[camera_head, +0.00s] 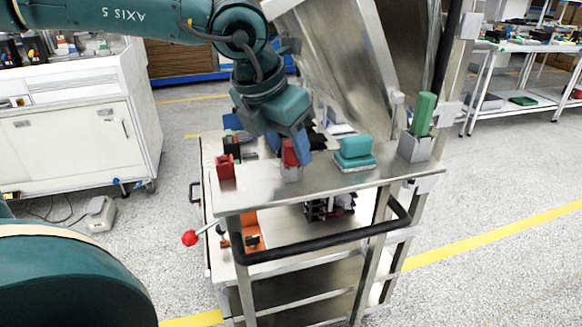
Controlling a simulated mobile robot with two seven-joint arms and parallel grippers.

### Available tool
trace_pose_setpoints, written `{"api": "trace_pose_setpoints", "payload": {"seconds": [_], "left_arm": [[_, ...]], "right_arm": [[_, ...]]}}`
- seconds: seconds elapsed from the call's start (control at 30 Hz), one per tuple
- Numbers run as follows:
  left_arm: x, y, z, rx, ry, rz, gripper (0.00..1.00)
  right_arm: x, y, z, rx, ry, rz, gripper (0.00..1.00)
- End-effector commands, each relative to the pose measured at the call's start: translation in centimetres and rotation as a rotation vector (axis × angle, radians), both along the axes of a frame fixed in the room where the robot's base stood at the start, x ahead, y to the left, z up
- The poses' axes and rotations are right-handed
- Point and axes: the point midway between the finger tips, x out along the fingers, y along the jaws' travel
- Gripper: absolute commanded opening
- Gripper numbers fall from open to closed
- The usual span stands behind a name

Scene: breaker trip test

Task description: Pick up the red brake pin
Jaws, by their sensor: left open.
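A red cylinder (289,152), which looks like the red brake pin, stands upright in a small grey block holder (292,174) on the metal top of the cart (330,184). My left gripper (288,145) points down over it from above, with its blue fingers open on either side of the red cylinder. I cannot tell whether the fingers touch it. The gripper partly hides the cylinder's upper end. My right gripper is out of view.
A red block (225,167) stands left of the holder. A teal block (355,151) and a green cylinder (423,114) in a grey holder stand to the right. A large metal panel (335,60) leans behind.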

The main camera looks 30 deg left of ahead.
Motion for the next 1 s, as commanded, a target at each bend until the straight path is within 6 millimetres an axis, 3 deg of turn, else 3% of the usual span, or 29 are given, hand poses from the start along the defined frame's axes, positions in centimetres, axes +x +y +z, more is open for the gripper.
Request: {"api": "trace_pose_setpoints", "payload": {"seconds": [0.3, 0.87, 1.0], "left_arm": [[0.24, -0.09, -0.56, 0.0, -0.002, -0.002, 0.48], [0.23, -0.08, -0.53, 0.001, -0.001, -0.002, 0.02], [0.24, -0.09, -0.5, 0.0, -0.002, -0.002, 0.01]], "right_arm": [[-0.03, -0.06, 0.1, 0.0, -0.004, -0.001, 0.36], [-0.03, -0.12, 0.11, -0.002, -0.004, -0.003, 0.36], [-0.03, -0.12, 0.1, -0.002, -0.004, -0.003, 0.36]]}}
